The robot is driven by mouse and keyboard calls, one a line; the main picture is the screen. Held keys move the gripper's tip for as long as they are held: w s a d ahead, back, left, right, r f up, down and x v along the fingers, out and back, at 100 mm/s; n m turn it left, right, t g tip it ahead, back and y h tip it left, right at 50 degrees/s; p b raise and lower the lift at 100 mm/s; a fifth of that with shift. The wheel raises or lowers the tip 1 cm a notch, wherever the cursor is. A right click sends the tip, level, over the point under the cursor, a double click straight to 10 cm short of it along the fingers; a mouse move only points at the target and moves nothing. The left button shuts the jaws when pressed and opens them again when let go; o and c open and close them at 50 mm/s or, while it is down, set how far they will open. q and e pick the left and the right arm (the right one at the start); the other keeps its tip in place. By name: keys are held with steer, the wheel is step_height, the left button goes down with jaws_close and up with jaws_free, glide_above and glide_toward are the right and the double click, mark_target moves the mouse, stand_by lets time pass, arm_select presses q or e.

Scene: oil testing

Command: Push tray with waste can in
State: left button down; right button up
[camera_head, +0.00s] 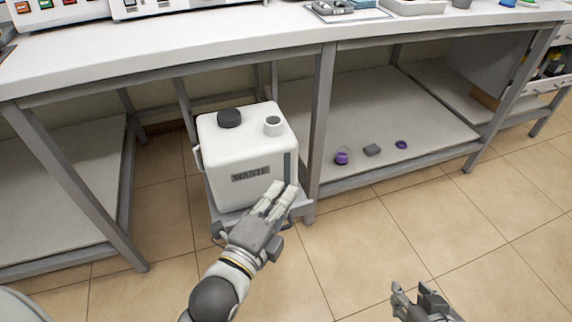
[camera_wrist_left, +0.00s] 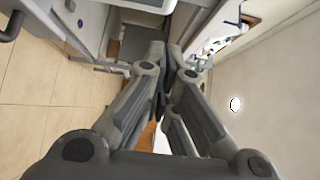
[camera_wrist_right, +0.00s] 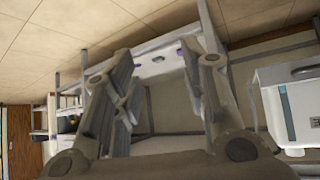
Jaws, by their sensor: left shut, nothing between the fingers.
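The white waste can (camera_head: 235,160), with a black cap, a white spout and a "WASTE" label, stands upright on a grey tray (camera_head: 222,214) low between the bench legs. The can also shows at the right of the right wrist view (camera_wrist_right: 295,125). My left gripper (camera_head: 283,190) is shut and empty at the can's front right lower corner, over the tray's front. I cannot tell whether it touches the can or tray. Its closed fingers show in the left wrist view (camera_wrist_left: 165,48). My right gripper (camera_head: 412,289) is open and empty, out over the floor to the right.
The white bench top (camera_head: 200,50) runs above the can, with instruments along its back. A lower shelf (camera_head: 400,115) to the right holds small purple and grey items. Another low shelf (camera_head: 60,190) is at the left. Grey legs stand either side. The tiled floor in front is clear.

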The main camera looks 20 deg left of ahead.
mark_target(296, 148)
arm_select(q)
steer(key=shift+w+a+b, duration=0.2)
steer(key=shift+w+b, duration=0.1)
steer(key=shift+w, duration=1.1)
steer(key=shift+w+a+b, duration=0.25)
steer(key=shift+w+b, duration=0.05)
steer(key=shift+w, duration=1.05)
steer(key=shift+w+a+b, duration=0.2)
steer(key=shift+w+b, duration=0.1)
steer(key=shift+w, duration=1.1)
arm_select(e)
steer(key=w+a+r+t+y, duration=0.1)
steer(key=w+a+r+t, duration=0.1)
steer(key=w+r+t, duration=0.3)
steer(key=shift+w+a+r, duration=0.3)
steer(key=shift+w+r, duration=0.15)
steer(key=shift+r, duration=0.45)
arm_select(q)
steer(key=shift+w, duration=0.1)
arm_select(e)
steer(key=shift+f, duration=0.1)
